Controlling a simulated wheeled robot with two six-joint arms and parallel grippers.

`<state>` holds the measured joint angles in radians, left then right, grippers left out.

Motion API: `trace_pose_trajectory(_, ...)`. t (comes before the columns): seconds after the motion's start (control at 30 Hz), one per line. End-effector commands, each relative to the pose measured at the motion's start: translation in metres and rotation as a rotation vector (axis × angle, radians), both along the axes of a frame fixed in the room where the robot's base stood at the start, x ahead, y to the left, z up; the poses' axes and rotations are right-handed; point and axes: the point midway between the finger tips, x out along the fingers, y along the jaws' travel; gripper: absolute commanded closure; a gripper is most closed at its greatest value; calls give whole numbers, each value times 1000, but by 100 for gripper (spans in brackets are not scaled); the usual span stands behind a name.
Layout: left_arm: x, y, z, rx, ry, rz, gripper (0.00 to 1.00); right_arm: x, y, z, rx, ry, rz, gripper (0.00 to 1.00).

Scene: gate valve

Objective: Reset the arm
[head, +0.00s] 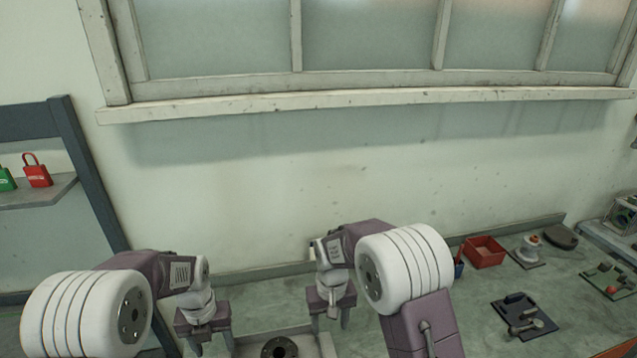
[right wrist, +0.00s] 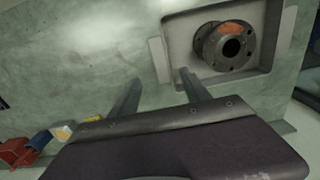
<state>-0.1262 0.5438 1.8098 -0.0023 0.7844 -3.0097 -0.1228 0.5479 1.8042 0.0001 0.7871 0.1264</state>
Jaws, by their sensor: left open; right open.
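My left gripper (head: 212,346) is open and points down over the bench, left of a pale tray. My right gripper (head: 330,318) is open, to the right of the left one and near the tray's right side. In the right wrist view, its two fingers (right wrist: 160,82) are apart with nothing between them. A grey round flange (head: 280,348) with a dark centre hole sits in the tray (head: 326,347), cut off by the lower picture edge. The right wrist view shows the flange (right wrist: 224,46) whole, with bolt holes and an orange patch, beyond the finger tips.
On the bench's right side are a red bin (head: 484,252), a dark tray with tools (head: 524,318) and several small parts. A shelf at left holds a red padlock (head: 37,171) and a green one (head: 6,180). A wall and windowsill (head: 360,100) stand behind.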

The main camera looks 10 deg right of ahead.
Motion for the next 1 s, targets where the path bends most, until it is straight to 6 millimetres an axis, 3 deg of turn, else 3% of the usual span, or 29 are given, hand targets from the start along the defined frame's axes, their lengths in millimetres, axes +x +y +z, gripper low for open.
trace_pose_trajectory(0.07,7,5,12,-5,-44,14,45,7,-4,12,5,-44,-13,45)
trace_pose_trajectory(0.17,-15,17,27,-9,-69,51,45,-15,-17,27,9,-70,-43,45)
trace_pose_trajectory(0.23,-42,25,30,-23,-79,281,45,-42,-24,30,13,-82,-58,45)
trace_pose_trajectory(0.47,-98,35,21,-71,-75,1161,45,-98,-34,21,17,-93,-66,45)
trace_pose_trajectory(0.7,-145,38,2,-109,-29,2213,45,-146,-38,3,18,-83,-48,45)
trace_pose_trajectory(0.8,-155,38,-5,-113,-7,2603,45,-156,-38,-5,18,-75,-38,45)
trace_pose_trajectory(0.9,-154,38,-6,-142,7,2898,45,-155,-38,-6,18,-89,-29,45)
trace_pose_trajectory(1.0,-151,38,-6,-165,19,3075,45,-152,-37,-6,18,-101,-22,45)
